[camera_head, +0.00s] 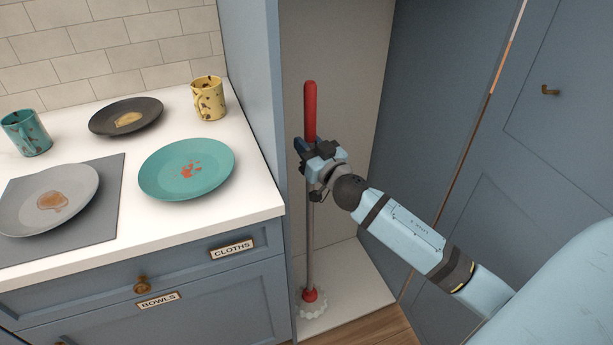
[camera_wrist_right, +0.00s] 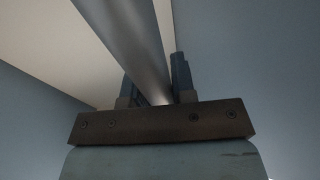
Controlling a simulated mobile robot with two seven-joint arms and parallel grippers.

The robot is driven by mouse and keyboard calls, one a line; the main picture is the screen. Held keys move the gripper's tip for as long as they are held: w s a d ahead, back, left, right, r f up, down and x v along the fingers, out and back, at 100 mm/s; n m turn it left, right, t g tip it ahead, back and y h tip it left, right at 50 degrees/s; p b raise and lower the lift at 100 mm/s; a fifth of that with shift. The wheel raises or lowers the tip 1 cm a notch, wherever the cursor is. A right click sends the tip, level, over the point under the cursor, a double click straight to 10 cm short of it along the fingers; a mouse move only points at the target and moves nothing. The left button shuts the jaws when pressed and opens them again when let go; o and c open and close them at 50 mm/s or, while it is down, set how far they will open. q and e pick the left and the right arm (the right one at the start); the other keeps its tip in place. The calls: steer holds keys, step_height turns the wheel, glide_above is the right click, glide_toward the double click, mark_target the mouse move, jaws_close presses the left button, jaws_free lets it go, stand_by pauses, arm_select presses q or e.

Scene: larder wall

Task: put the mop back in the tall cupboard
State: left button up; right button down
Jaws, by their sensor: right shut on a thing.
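The mop (camera_head: 310,225) has a red grip at the top, a grey pole and a pale head with a red collar at the bottom. It stands nearly upright inside the open tall cupboard (camera_head: 342,60), its head at the cupboard floor; I cannot tell whether it touches. My right gripper (camera_head: 306,148) is shut on the pole just below the red grip. In the right wrist view the grey pole (camera_wrist_right: 122,45) runs between the two fingers (camera_wrist_right: 155,90). My left gripper is not in view.
Left of the cupboard is a white counter (camera_head: 258,195) with a teal plate (camera_head: 187,168), a black plate (camera_head: 126,116), a grey plate (camera_head: 48,199) and two mugs. Drawers labelled Cloths and Bowls are below. A blue door (camera_head: 540,150) stands at the right.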

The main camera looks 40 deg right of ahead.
arm_select(q)
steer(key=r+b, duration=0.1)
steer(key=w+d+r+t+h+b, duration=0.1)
steer(key=b, duration=0.1)
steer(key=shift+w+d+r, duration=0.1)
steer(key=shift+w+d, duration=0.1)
arm_select(e)
step_height(320, 180, down, 7)
steer(key=shift+f, duration=0.2)
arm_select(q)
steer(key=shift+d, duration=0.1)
arm_select(e)
steer(key=c, duration=0.9)
jaws_free()
steer(key=shift+c, duration=0.2)
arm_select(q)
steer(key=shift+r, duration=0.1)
